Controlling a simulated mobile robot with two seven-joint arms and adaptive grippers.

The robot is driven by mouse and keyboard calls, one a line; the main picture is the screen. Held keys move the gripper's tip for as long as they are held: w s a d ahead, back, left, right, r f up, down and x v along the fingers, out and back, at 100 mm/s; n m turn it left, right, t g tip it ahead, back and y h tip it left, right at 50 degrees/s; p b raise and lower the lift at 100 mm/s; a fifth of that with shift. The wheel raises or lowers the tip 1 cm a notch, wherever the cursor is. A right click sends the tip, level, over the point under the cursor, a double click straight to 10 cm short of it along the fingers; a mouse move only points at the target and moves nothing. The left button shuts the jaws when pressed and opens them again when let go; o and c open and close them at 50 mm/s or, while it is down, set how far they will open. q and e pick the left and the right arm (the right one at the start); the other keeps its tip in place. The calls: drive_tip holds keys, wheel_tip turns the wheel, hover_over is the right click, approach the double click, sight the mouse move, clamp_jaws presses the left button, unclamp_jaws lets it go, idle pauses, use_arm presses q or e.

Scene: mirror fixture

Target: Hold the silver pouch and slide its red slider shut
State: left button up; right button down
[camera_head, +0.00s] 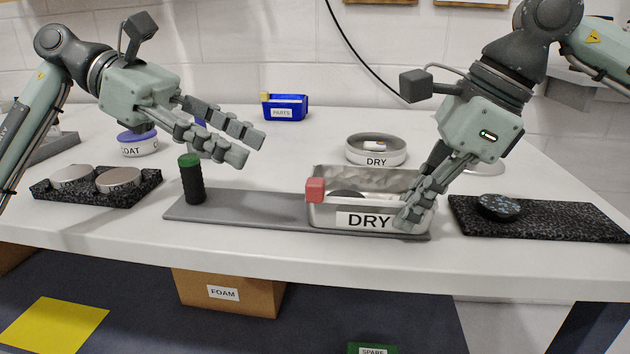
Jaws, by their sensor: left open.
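The silver pouch (384,181) looks like a shiny open-topped box with a white DRY label on its front. It stands on a grey plate (240,212), its mouth open and a dark round thing partly visible inside. The red slider (315,190) is a small red block at the left end of its rim. My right gripper (411,219) points down at the pouch's right end, its fingers close together on the wall there and hiding that corner. My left gripper (251,149) is open and empty, above and left of the slider, apart from it.
A black cylinder with a green top (191,178) stands on the plate's left end, below my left gripper. Dark speckled mats lie left (97,187) and right (560,219). A blue PARTS bin (285,107) and a round DRY dish (376,151) stand behind.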

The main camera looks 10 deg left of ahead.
sight(311, 180)
use_arm(q)
drive_tip(key=shift+h, duration=0.3)
drive_tip(key=x, duration=1.1)
drive_tip(key=shift+w+a+f, duration=0.15)
drive_tip(key=shift+f, duration=0.2)
drive_tip(key=shift+c, duration=0.2)
clamp_jaws()
